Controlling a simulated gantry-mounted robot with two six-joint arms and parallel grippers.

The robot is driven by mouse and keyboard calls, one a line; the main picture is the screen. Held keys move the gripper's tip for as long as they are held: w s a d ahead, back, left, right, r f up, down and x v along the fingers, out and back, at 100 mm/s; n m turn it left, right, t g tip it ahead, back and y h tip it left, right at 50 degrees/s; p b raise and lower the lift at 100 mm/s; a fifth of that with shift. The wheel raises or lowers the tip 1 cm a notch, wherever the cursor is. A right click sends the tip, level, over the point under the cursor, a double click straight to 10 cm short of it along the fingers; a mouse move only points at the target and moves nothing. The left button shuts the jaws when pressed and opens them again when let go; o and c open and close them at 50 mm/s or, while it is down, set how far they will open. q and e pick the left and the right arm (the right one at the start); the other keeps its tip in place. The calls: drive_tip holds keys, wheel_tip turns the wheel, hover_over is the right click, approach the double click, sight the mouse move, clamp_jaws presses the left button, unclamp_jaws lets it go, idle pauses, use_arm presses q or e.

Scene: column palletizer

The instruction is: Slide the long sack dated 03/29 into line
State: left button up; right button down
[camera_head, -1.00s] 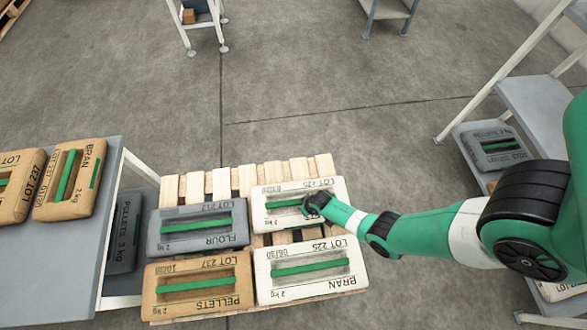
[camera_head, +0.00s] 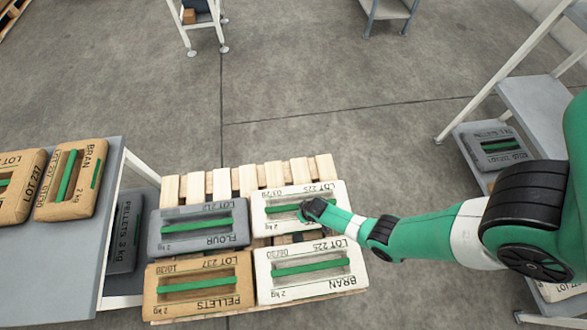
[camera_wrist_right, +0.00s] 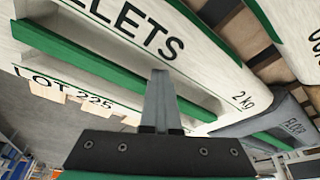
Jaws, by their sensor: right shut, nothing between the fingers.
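The white sack printed 03/29 and LOT 225 (camera_head: 328,194) lies flat at the pallet's far right, with a green strap across its recessed middle. In the right wrist view its face (camera_wrist_right: 110,28) fills the upper left, reading PELLETS, 2 kg and LOT 225. My right gripper (camera_head: 305,212) reaches in from the right over this sack, by the strap. In the wrist view its fingers (camera_wrist_right: 158,85) are together and empty, pointing at the recess beside the strap. Contact with the sack is hard to tell. My left gripper is not in view.
On the pallet (camera_head: 222,182), a grey FLOUR sack (camera_head: 198,241) lies left of the white one, a brown PELLETS sack (camera_head: 165,305) near left and a white BRAN sack (camera_head: 320,291) near right. A bench (camera_head: 70,250) with brown sacks stands left. Bare slats show at the far edge.

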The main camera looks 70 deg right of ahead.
drive_tip(key=shift+s+a+f, duration=0.1)
drive_tip(key=shift+s+a, duration=0.5)
drive_tip(key=shift+a, duration=0.15)
drive_tip(key=shift+w+d, duration=0.15)
drive_tip(key=shift+d, duration=0.05)
drive_tip(key=r+p, duration=0.3)
drive_tip(key=shift+w+d+r+p, duration=0.15)
drive_tip(key=shift+w+r+p, duration=0.05)
drive_tip(key=shift+r+p, duration=0.2)
wheel_tip(320, 180, up, 4)
drive_tip(key=p, duration=0.4)
drive_tip(key=shift+s+r, duration=0.1)
drive_tip(key=shift+r, duration=0.15)
drive_tip(key=shift+f, duration=0.1)
